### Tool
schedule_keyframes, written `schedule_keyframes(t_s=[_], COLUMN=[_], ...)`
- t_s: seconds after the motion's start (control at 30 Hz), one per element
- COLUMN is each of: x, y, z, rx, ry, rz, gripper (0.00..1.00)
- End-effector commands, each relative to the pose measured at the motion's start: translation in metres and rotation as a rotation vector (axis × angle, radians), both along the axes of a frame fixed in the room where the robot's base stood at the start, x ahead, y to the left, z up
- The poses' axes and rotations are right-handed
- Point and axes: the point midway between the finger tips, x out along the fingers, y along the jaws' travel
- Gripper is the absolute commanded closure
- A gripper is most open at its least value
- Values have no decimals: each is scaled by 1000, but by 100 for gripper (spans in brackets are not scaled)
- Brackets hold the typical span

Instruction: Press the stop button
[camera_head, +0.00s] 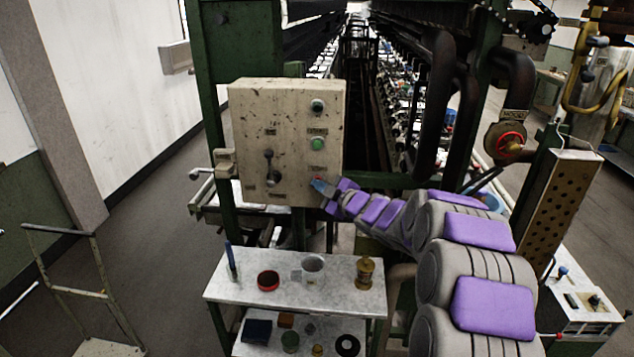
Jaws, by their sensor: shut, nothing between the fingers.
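A beige control panel (246,130) is fixed to the green machine frame. On its right side are a pale round knob at the top and a green button (317,143) below it. A sliver of red, likely the stop button (318,178), shows at the lower right of the panel. My gripper (318,186) is shut and empty, its tip right at this red spot and hiding most of it. I cannot tell whether the tip touches the button or pushes it in.
A black lever (269,167) is on the panel's lower left. A small marble-topped table (222,292) with a red-rimmed dish, a glass cup and a brass piece stands below. A metal cart (92,292) is at the left. The aisle floor (150,215) is clear.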

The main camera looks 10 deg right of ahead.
Motion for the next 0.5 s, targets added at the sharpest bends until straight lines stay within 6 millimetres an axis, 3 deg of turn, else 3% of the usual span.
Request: schedule_keyframes(t_s=[0.5], x=[-14], y=[5], z=[-2], rx=[1], ry=[1], rz=[1], gripper=[100])
